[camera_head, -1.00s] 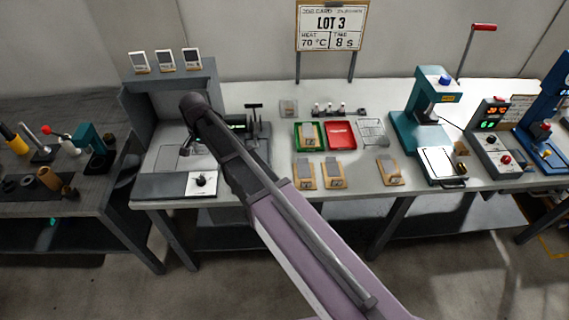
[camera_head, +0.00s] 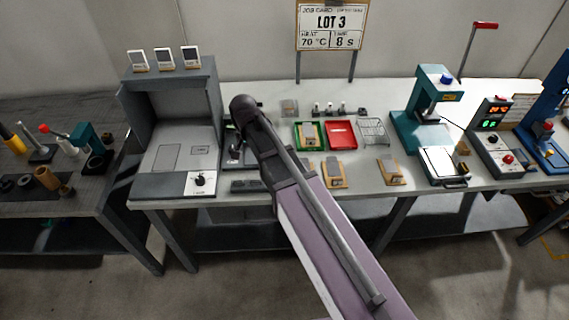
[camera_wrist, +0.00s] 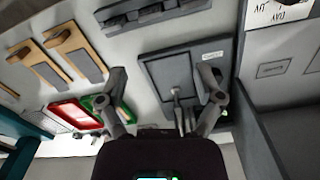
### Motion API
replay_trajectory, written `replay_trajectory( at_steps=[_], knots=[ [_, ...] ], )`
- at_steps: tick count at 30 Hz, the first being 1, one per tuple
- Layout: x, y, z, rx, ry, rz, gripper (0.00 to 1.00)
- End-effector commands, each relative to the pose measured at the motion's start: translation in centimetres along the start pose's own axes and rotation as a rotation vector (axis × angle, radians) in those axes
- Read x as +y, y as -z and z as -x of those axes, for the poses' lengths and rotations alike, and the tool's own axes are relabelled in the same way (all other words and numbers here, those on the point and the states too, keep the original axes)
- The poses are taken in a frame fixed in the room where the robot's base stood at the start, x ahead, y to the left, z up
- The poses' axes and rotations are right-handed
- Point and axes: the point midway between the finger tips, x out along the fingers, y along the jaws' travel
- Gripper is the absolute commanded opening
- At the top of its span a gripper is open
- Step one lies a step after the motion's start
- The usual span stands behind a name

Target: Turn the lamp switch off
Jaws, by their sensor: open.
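The lamp switch is a black knob (camera_head: 201,180) on a white plate at the front right corner of the grey viewing booth (camera_head: 158,188). Part of the white plate (camera_wrist: 272,12) shows upside down at the top right of the wrist view; the knob itself is not clear there. My gripper (camera_wrist: 163,82) is open and empty, above the bench and a dark grey flat fixture (camera_wrist: 172,75). It is to the right of the booth, apart from the switch. In the head view my arm hides most of the gripper.
The green tray (camera_head: 296,134), red tray (camera_head: 341,135) and wire basket (camera_head: 374,131) stand right of my arm. Wooden boards (camera_head: 334,174) lie in front of them. A teal press (camera_head: 408,122) stands farther right. The booth's side wall (camera_wrist: 262,150) rises beside my gripper.

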Motion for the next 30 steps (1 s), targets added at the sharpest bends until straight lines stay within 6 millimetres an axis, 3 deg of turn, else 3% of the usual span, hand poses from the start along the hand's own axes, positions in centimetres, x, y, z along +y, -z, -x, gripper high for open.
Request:
replay_trajectory(
  at_steps=[18, 30],
  knots=[
    [8.7, -0.4, -1.1, 0.0, 0.0, 0.065, 0.85],
    [11.5, -0.6, -1.4, 0.0, 0.0, 0.092, 0.85]
  ],
)
